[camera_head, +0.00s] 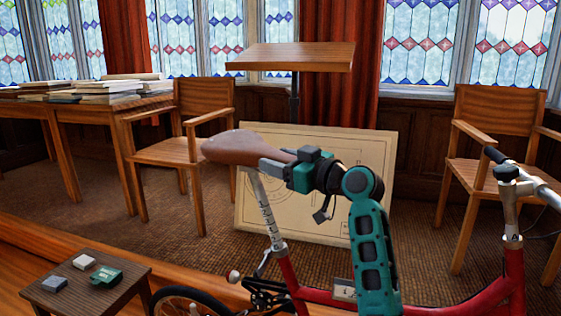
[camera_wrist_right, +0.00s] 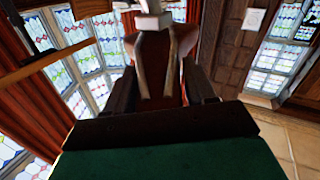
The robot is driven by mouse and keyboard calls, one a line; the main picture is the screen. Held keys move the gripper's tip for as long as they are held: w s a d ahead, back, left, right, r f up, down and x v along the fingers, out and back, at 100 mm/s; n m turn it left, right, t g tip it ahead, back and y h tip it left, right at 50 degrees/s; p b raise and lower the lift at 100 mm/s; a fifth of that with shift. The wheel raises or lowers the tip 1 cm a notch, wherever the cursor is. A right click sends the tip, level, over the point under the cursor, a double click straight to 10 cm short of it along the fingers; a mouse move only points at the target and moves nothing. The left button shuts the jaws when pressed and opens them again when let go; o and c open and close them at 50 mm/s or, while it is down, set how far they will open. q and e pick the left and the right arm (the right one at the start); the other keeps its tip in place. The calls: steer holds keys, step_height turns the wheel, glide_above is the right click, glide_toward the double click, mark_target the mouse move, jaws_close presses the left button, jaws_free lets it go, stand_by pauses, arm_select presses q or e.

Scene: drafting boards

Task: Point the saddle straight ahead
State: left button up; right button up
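The brown saddle (camera_head: 232,146) sits on a pale, marked seat post (camera_head: 266,207) of a red bicycle (camera_head: 430,300). Its wide rear is at the left and its nose runs right, toward the handlebar side. My right gripper (camera_head: 283,162) is at the nose, coming from the right. In the right wrist view the saddle (camera_wrist_right: 160,60) lies between the two dark fingers (camera_wrist_right: 160,92), which look closed against its sides. The handlebar stem (camera_head: 510,190) and bar are at the right edge. My left gripper is not in view.
A small low table (camera_head: 125,292) at lower left holds a white block (camera_head: 84,262), a grey block (camera_head: 55,285) and a green item (camera_head: 106,276). Behind stand wooden chairs (camera_head: 190,150), a drawing board (camera_head: 330,222) and a desk with books (camera_head: 110,92). Carpet lies between.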

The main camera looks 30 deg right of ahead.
jaws_close()
stand_by(0.3)
